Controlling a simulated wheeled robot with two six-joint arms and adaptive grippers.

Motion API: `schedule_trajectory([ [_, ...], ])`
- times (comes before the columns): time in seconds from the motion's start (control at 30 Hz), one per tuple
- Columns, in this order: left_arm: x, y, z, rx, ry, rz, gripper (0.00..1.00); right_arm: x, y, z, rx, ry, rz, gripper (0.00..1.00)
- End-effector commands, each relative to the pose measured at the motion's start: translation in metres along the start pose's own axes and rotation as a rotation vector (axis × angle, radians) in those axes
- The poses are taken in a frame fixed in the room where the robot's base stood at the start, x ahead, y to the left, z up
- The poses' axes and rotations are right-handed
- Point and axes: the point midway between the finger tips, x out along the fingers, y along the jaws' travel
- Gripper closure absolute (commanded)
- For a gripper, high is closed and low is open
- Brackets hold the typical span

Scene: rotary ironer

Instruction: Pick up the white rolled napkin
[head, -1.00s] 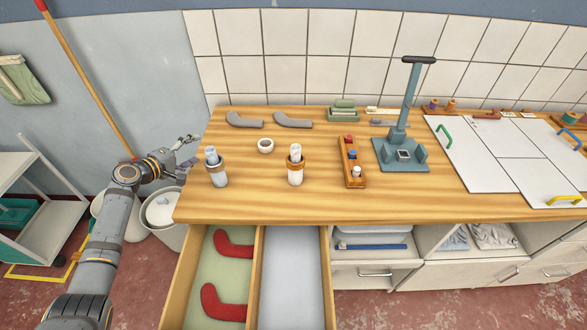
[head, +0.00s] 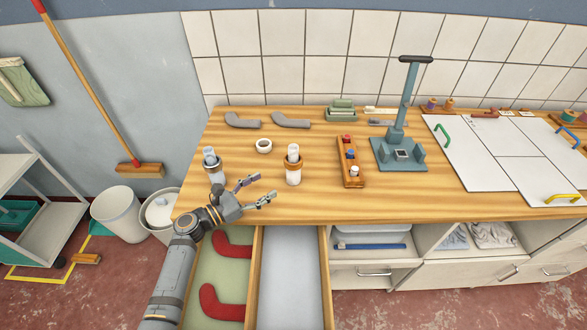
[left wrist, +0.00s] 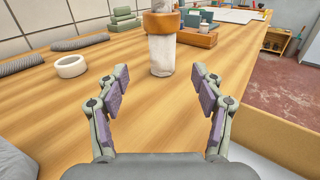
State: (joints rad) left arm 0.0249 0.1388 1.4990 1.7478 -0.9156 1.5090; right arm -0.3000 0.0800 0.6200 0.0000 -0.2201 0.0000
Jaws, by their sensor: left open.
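A white rolled napkin (head: 293,177) with a brown ring around its upper part stands upright on the wooden counter. It also shows ahead in the left wrist view (left wrist: 161,57). A similar, slightly greyer roll (head: 210,158) with a brown ring stands to its left, partly behind my left arm. My left gripper (head: 264,188) is open and empty above the counter's front part, left of the white roll and apart from it. In the left wrist view, the roll is centred beyond the open fingers (left wrist: 160,76). My right gripper is not in view.
A small white ring (head: 264,146) lies behind, between the rolls. Two grey bent pieces (head: 291,121) lie farther back. Open drawers (head: 292,270) stick out below the front edge.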

Motion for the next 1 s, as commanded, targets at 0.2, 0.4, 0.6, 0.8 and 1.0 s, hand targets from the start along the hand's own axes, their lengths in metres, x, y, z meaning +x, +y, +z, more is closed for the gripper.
schedule_trajectory([
  [0.2, 0.019, 0.000, 0.000, -0.007, -0.002, 0.001, 0.32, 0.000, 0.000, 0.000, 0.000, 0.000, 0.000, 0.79],
  [0.4, 0.057, 0.000, 0.000, -0.004, -0.001, 0.001, 0.32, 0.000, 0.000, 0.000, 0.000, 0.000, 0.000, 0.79],
  [0.6, 0.069, 0.000, -0.001, -0.003, 0.002, 0.001, 0.32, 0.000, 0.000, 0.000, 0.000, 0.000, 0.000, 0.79],
  [0.8, 0.091, -0.004, 0.002, -0.004, -0.001, 0.000, 0.32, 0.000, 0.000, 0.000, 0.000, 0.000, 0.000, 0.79],
  [1.0, 0.118, -0.005, 0.001, -0.003, 0.003, 0.001, 0.32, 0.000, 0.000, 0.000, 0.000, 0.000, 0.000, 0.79],
])
